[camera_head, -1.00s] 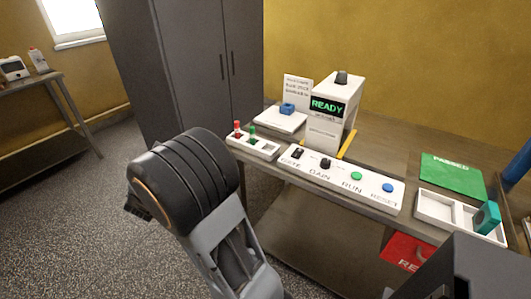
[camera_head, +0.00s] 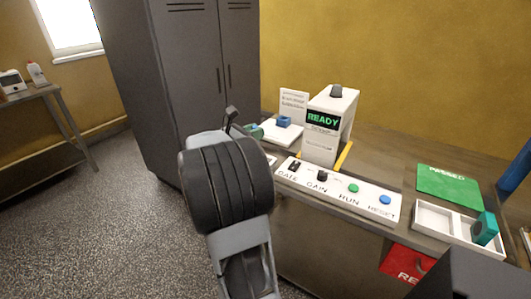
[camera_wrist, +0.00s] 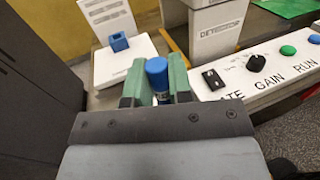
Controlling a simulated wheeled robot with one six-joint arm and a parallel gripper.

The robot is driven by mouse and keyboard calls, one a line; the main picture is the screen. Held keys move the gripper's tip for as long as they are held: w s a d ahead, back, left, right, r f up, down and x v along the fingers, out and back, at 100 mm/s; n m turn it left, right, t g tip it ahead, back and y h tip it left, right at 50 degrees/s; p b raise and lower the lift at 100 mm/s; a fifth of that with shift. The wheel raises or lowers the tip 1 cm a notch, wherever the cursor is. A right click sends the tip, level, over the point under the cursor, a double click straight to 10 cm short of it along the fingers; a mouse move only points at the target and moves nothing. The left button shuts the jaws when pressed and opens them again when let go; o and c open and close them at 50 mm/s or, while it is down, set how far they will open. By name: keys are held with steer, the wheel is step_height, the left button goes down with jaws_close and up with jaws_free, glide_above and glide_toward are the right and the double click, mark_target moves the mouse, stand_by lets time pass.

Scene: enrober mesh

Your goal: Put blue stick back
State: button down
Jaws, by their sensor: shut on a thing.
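My gripper (camera_wrist: 157,66) has green fingers that are shut on the blue stick (camera_wrist: 157,76). The stick's round blue cap shows between the fingertips in the wrist view, and its lower part is mostly hidden. In the head view my gripper (camera_head: 250,128) is at the left end of the bench, left of the white stand (camera_head: 277,133). The stick cannot be made out there. The stick rack, seen earlier with a red and a green stick, is mostly hidden behind my arm.
A blue block with an opening (camera_head: 284,121) sits on the white stand. The detector (camera_head: 322,145) shows READY. The control panel (camera_head: 338,192) lies along the front edge. A green PASSED mat (camera_head: 447,183) and a white tray (camera_head: 434,216) holding a teal piece (camera_head: 485,228) are at right.

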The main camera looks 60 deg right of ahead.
steer(key=d+f, duration=0.1)
steer(key=f, duration=0.1)
steer(key=d+f, duration=0.2)
steer(key=s+d+f+b, duration=0.1)
steer(key=d+f, duration=0.1)
steer(key=shift+f, duration=1.5)
steer(key=shift+w+f, duration=0.1)
steer(key=shift+f, duration=0.05)
steer(key=shift+f+b, duration=0.1)
steer(key=shift+b, duration=0.25)
steer(key=c, duration=1)
jaws_free()
steer(key=shift+c, duration=0.2)
